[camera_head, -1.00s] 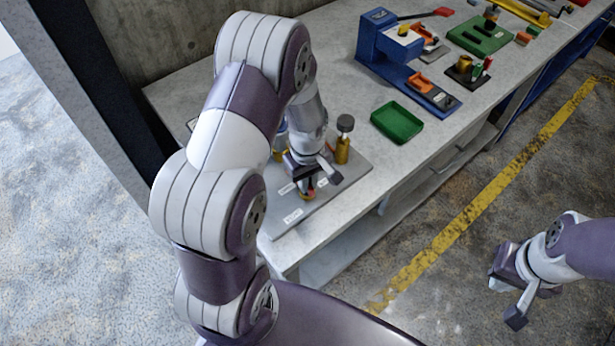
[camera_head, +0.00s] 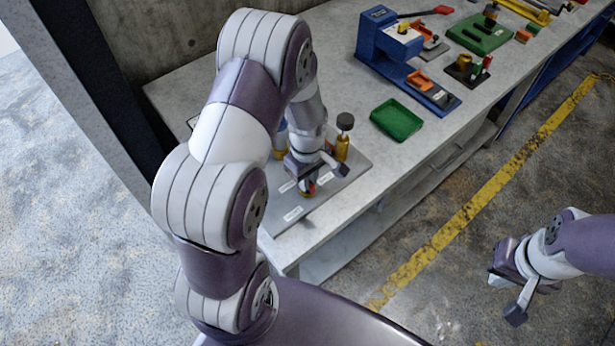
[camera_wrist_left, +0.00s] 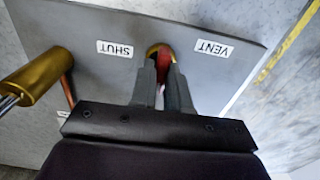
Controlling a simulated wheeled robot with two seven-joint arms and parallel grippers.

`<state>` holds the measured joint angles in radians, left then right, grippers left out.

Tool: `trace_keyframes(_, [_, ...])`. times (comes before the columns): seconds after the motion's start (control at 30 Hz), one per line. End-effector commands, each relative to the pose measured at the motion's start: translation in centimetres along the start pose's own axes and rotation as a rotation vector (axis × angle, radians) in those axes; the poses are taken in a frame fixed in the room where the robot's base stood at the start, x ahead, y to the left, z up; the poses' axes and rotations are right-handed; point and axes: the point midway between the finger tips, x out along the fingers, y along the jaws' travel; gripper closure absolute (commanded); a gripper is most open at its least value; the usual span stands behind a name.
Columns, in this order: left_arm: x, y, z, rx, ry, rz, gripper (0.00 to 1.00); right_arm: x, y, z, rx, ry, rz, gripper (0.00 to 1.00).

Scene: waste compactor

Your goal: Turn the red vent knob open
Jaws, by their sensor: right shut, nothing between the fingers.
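The red vent knob (camera_wrist_left: 165,55) sits on a grey plate (camera_wrist_left: 90,30) on the bench, with brass-yellow around it. In the left wrist view, labels reading SHUT (camera_wrist_left: 115,48) and VENT (camera_wrist_left: 214,48) lie on either side of it. My left gripper (camera_wrist_left: 163,72) has its two fingers close together on either side of the red knob and looks shut on it. In the head view my left gripper (camera_head: 316,178) is low over the plate and mostly hides the knob. My right gripper (camera_head: 513,312) is shut and empty, away from the bench over the floor.
A brass post with a dark cap (camera_head: 343,138) stands close behind my left gripper. A brass cylinder (camera_wrist_left: 38,78) is left of the fingers. A green tray (camera_head: 397,120) and blue press (camera_head: 390,55) are farther along the bench.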

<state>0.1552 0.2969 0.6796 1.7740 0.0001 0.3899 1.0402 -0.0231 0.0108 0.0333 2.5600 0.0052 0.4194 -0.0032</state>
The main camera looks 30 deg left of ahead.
Motion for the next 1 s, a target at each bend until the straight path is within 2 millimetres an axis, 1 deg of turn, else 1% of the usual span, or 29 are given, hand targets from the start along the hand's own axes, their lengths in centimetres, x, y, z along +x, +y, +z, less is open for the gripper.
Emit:
trace_keyframes(0.03, [-0.1,0.1,-0.1,-0.001,0.002,0.003,0.67,0.0,0.0,0.0,0.0,0.0,0.0,1.0])
trace_keyframes(0.07, [-0.1,0.1,-0.1,0.0,0.002,0.003,0.61,0.0,0.0,0.0,0.0,0.0,0.0,1.0])
trace_keyframes(0.33, [-0.1,0.0,0.0,0.001,0.0,0.001,0.61,0.0,0.0,0.0,0.0,0.0,0.0,1.0])
trace_keyframes(0.43, [-1.0,0.1,-0.1,0.002,0.002,0.003,0.61,0.1,0.0,0.0,0.0,0.0,0.0,1.0])
trace_keyframes(0.47, [-1.5,0.1,-0.1,0.002,0.002,0.003,0.61,0.2,0.0,0.0,0.0,0.0,0.0,1.0])
trace_keyframes(0.57, [-4.0,0.1,-0.1,0.001,0.003,0.006,0.61,0.5,0.0,0.1,0.0,0.0,0.0,1.0])
trace_keyframes(0.7, [-7.9,0.1,-0.1,0.001,0.003,0.006,0.61,0.8,0.0,0.1,0.0,0.0,0.0,1.0])
trace_keyframes(0.8, [-10.2,0.1,-0.1,0.001,0.003,0.006,0.61,0.9,0.0,0.1,0.0,0.0,0.0,1.0])
trace_keyframes(0.9, [-11.8,0.1,-0.1,0.001,0.002,0.003,0.61,1.0,0.0,0.1,0.0,0.0,0.0,1.0])
trace_keyframes(1.0, [-12.6,0.0,0.0,0.001,0.001,0.002,0.61,1.0,0.0,0.1,0.0,0.0,0.0,1.0])
